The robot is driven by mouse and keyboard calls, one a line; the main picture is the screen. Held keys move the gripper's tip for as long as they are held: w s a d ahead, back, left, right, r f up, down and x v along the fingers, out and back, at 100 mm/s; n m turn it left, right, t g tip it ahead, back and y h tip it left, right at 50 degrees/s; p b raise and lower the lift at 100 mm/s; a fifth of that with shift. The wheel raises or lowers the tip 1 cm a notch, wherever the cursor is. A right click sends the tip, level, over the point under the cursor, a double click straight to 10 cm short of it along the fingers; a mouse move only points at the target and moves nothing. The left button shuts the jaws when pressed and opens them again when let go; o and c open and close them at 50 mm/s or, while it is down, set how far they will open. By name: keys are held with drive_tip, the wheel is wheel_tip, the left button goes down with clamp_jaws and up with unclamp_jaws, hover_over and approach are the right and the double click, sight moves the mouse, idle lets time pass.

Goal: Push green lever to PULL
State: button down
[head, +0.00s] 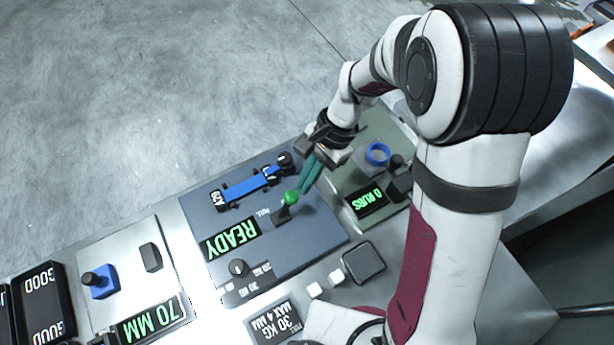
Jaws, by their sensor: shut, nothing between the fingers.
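The green lever shows as a round green knob (291,197) on a dark base, on the blue-grey panel (315,232) in the middle of the bench. Small white lettering lies beside it, partly covered and too small to read fully. My gripper (307,187) has teal fingers, shut and empty, pointing down close to the right of the green knob. I cannot tell whether the fingers touch the knob. The panel's display (231,240) reads READY in green, upside down in this view.
A blue strap or bar (245,188) lies behind the lever. At right, a green panel holds a blue ring (378,153) and a display reading 0 RUBS (367,199). At left stands a 70 MM display (152,318).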

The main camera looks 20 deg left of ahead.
drive_tip(key=shift+s+a+r, duration=0.1)
idle(0.3)
drive_tip(key=shift+s+a+r+h, duration=0.15)
drive_tip(key=shift+h, duration=0.15)
drive_tip(key=shift+s+a+t, duration=0.1)
drive_tip(key=shift+t, duration=0.3)
drive_tip(key=s+a+r+t+h, duration=0.1)
drive_tip(key=s+a+t+h, duration=0.2)
drive_tip(key=s+a, duration=0.2)
drive_tip(key=shift+s+a+r+t+h, duration=0.25)
drive_tip(key=shift+s+r+t+h, duration=0.05)
drive_tip(key=shift+h, duration=0.1)
drive_tip(key=shift+s+f, duration=0.1)
idle(0.5)
